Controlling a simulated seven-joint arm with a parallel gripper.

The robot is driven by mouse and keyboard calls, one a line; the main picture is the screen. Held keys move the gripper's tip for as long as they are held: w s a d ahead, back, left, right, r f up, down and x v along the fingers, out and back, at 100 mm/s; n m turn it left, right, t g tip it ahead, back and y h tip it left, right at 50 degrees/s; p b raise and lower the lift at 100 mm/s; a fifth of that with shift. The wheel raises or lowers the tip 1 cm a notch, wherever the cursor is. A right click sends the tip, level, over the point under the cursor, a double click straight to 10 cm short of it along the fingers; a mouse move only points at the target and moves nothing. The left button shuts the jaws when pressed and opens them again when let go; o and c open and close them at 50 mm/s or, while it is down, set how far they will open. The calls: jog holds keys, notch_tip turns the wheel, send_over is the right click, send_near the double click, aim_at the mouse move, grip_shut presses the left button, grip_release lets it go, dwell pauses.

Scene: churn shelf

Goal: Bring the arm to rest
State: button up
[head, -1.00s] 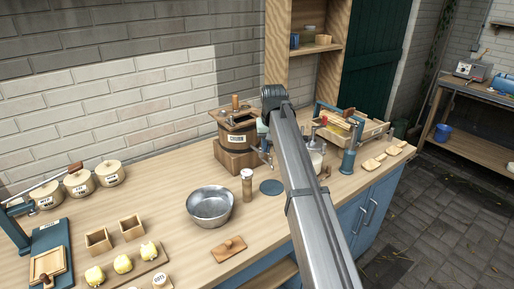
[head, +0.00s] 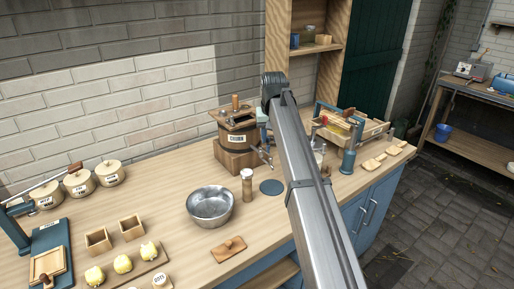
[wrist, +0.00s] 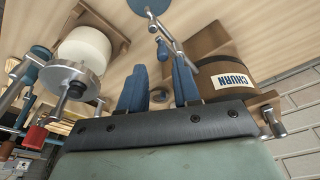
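My gripper (wrist: 158,75) shows in the wrist view as two blue fingers standing apart, with nothing seen between them. In the head view its end is mostly behind my grey arm, by the churn. The wooden churn (head: 238,137), with a "CHURN" label, stands on a wooden block at the back of the bench. It also shows in the wrist view (wrist: 226,80), to the right of the fingers. A metal crank (wrist: 170,38) lies beyond the fingertips in the wrist view; I cannot tell whether they touch it.
The bench (head: 170,190) holds a metal bowl (head: 210,206), a wooden shaker (head: 247,186), a blue disc (head: 271,187) and a small wooden paddle (head: 228,248). A wooden press frame (head: 350,130) stands right of my arm. A tall shelf (head: 318,48) rises behind.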

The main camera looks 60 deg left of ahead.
jog(key=shift+a+v, duration=0.15)
jog(key=shift+v, duration=0.65)
jog(key=shift+a+v, duration=0.1)
jog(key=shift+v, duration=0.65)
jog(key=shift+w+r, duration=0.1)
jog(key=shift+w, duration=0.05)
jog(key=w+d+f+m+g+h, duration=0.1)
jog(key=w+d+f+m, duration=0.1)
jog(key=d+f, duration=1.5)
jog(key=w+d+f+m+g+h, duration=0.1)
jog(key=w+d+f+m, duration=0.15)
jog(key=d+f, duration=1.45)
jog(key=w+d+f+m+g+h, duration=0.25)
jog(key=d+f, duration=1.05)
jog(key=d, duration=0.7)
jog(key=s+d+f+m, duration=0.1)
jog(key=s+d+f, duration=0.4)
jog(key=d+f, duration=0.45)
jog(key=s+d+f+m+g+y, duration=0.1)
jog(key=s+d+f+m, duration=0.1)
jog(key=s+d+f, duration=0.3)
jog(key=s+d+f+m+g+y, duration=0.1)
jog(key=s+d+f, duration=0.4)
jog(key=s+d, duration=0.9)
jog(key=s+m+g, duration=0.1)
jog(key=s, duration=0.4)
jog(key=shift+s+d+f, duration=0.2)
jog(key=shift+f, duration=0.1)
